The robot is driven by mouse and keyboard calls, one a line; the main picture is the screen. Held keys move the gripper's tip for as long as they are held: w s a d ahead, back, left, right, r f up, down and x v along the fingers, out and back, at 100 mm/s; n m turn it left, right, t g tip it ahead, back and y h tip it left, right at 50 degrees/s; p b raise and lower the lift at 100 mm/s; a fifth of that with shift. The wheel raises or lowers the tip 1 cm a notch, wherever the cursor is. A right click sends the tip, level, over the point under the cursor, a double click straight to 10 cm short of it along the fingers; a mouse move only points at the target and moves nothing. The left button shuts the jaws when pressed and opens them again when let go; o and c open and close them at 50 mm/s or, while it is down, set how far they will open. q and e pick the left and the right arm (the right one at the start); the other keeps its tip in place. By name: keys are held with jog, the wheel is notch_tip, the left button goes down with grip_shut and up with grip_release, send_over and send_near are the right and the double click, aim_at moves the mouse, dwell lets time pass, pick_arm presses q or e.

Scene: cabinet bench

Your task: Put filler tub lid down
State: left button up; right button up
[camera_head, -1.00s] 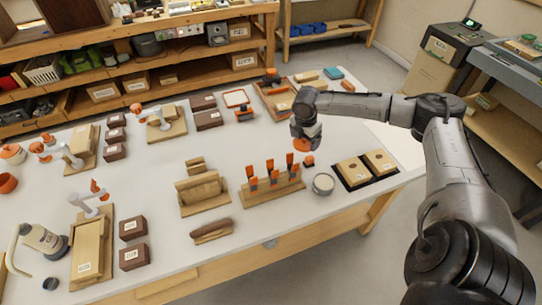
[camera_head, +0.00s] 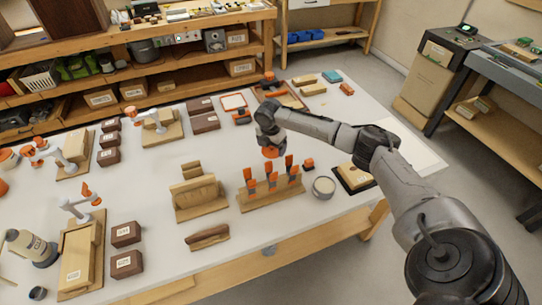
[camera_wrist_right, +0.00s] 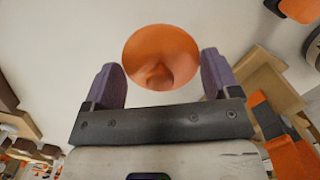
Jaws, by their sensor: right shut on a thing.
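The orange round filler tub lid (camera_wrist_right: 160,56) sits between the two purple fingers of my right gripper (camera_wrist_right: 161,80) in the right wrist view. In the head view the lid (camera_head: 274,152) shows as an orange patch under my right gripper (camera_head: 272,146), which is shut on it. It appears above the white table (camera_head: 150,205), behind the rack of orange-handled tools; its exact height is hard to tell. The open filler tub (camera_head: 323,187), grey with a pale top, stands to the right and nearer. My left gripper is not in view.
The wooden rack with orange-handled tools (camera_head: 270,197) is just in front of the lid. A small orange-and-dark block (camera_head: 308,165) lies right of it. Slotted wooden blocks (camera_head: 199,197) stand to the left. Bare table shows left of the gripper.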

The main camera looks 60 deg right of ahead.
aim_at(271, 150)
jog(key=shift+w+f, duration=0.2)
jog(key=shift+f+b, duration=0.8)
jog(key=shift+f, duration=1.2)
jog(key=o, duration=0.8)
jog(key=shift+f, duration=0.1)
jog(key=shift+c, duration=0.2)
jog(key=r+p, duration=0.1)
jog(key=r, duration=0.3)
jog(key=a+r+p, duration=0.1)
jog(key=r, duration=0.3)
jog(key=r+p, duration=0.1)
jog(key=r, duration=0.3)
jog(key=shift+a+r, duration=0.15)
jog(key=shift+a, duration=0.1)
